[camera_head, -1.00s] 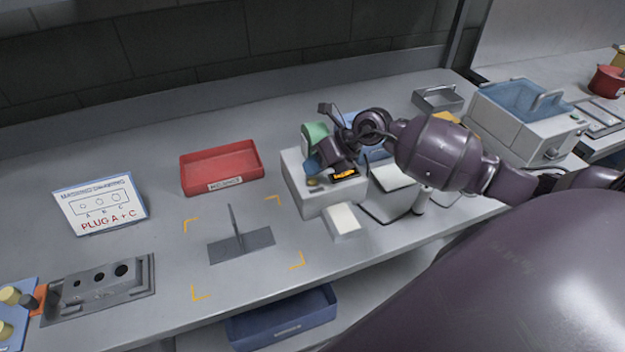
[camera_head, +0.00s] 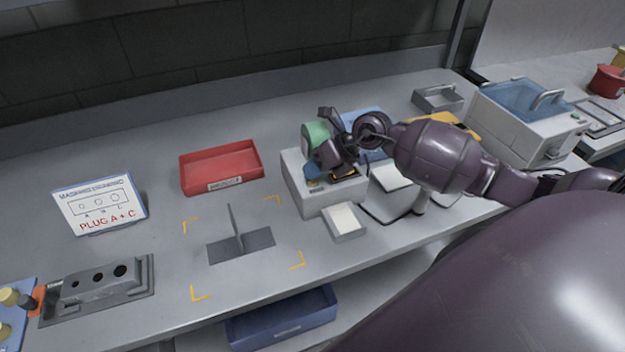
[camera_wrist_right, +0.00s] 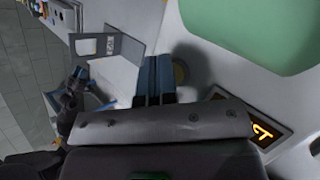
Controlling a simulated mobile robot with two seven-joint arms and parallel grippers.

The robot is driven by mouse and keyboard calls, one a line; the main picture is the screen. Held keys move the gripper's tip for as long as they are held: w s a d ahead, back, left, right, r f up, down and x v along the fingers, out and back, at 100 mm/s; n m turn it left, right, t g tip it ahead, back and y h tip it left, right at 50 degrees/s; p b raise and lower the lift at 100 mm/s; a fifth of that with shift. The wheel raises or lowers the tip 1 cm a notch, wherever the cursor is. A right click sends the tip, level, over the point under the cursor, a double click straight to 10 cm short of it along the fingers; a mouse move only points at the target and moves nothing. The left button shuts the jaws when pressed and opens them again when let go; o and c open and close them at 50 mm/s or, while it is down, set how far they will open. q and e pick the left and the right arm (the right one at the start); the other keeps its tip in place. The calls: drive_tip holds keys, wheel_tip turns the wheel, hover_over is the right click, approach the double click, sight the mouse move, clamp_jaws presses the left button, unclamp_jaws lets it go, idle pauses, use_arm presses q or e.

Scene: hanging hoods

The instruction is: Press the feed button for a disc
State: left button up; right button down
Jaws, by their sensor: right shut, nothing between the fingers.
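The disc feeder is a white box (camera_head: 322,197) with a green dome (camera_head: 315,134) and a lit display, on the bench right of centre. Its dome (camera_wrist_right: 255,30) and orange-lit display (camera_wrist_right: 268,132) also show in the right wrist view. My right gripper (camera_head: 312,172) is shut and empty, pointing down over the feeder's top left part.
A white block (camera_head: 343,221) is in front of the feeder. A red tray (camera_head: 220,168), a grey upright plate on a base (camera_head: 240,245) inside yellow corner marks, and a sign (camera_head: 100,203) are to the left. A grey holed block (camera_head: 100,280) is at the front left.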

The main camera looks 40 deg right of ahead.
drive_tip(key=shift+f, duration=0.25)
idle(0.5)
drive_tip(key=shift+r+p, duration=0.55)
drive_tip(key=shift+r, duration=0.25)
